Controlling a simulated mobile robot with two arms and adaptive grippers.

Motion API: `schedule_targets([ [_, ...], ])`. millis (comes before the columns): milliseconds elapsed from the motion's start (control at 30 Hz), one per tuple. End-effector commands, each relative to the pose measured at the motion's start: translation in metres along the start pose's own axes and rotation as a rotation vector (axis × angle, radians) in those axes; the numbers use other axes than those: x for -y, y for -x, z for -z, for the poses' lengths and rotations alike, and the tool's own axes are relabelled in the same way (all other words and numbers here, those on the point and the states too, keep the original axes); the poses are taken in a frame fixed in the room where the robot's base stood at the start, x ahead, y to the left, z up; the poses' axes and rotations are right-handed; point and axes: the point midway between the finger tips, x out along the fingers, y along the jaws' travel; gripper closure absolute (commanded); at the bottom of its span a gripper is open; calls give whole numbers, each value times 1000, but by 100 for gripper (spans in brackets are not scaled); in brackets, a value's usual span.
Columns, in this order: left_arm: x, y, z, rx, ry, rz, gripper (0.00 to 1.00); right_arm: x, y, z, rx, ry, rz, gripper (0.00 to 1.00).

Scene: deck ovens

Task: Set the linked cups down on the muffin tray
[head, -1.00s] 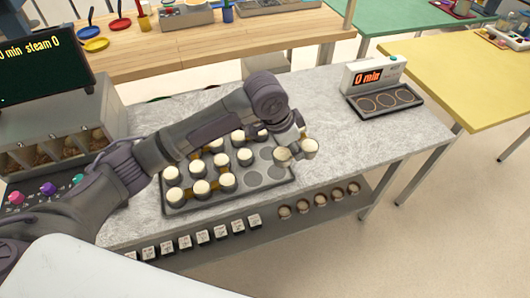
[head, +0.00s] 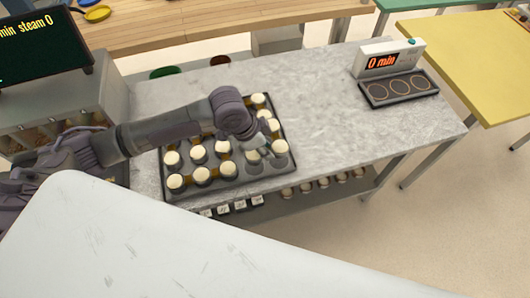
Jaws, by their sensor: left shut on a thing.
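The muffin tray (head: 238,186) is dark and lies on the grey stone counter. Several pale-topped cups stand in it, some joined by brown links. My left gripper (head: 268,150) is over the tray's right front part and is shut on the linked cups (head: 281,147). One pale top shows to the right of the fingers and another to their left. I cannot tell whether these cups touch the tray. My left wrist and forearm hide part of the tray's back and left side. My right gripper is not in view.
A timer (head: 392,58) reading "0 min" with a ringed pad (head: 398,89) stands at the counter's right end. The counter (head: 325,110) between tray and timer is clear. Small cups and labelled blocks sit on a shelf below. A dark screen (head: 45,50) is at left.

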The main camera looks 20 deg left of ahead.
Motion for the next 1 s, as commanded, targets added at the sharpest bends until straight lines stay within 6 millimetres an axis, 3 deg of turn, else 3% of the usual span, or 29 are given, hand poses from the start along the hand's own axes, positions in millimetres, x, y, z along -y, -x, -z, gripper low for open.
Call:
schedule_targets([
  [167,-2,-19,-10,2,2,-3,100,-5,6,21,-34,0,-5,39],
  [333,-1,-36,-16,-2,0,-1,100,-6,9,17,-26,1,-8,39],
  [633,-1,-38,-16,-1,-1,0,100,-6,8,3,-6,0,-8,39],
  [667,-1,-39,-17,0,-1,-1,71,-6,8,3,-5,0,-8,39],
  [800,-1,-38,-17,0,-1,0,48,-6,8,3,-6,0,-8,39],
  [1000,-1,-38,-17,0,-1,-1,47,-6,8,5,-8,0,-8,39],
])
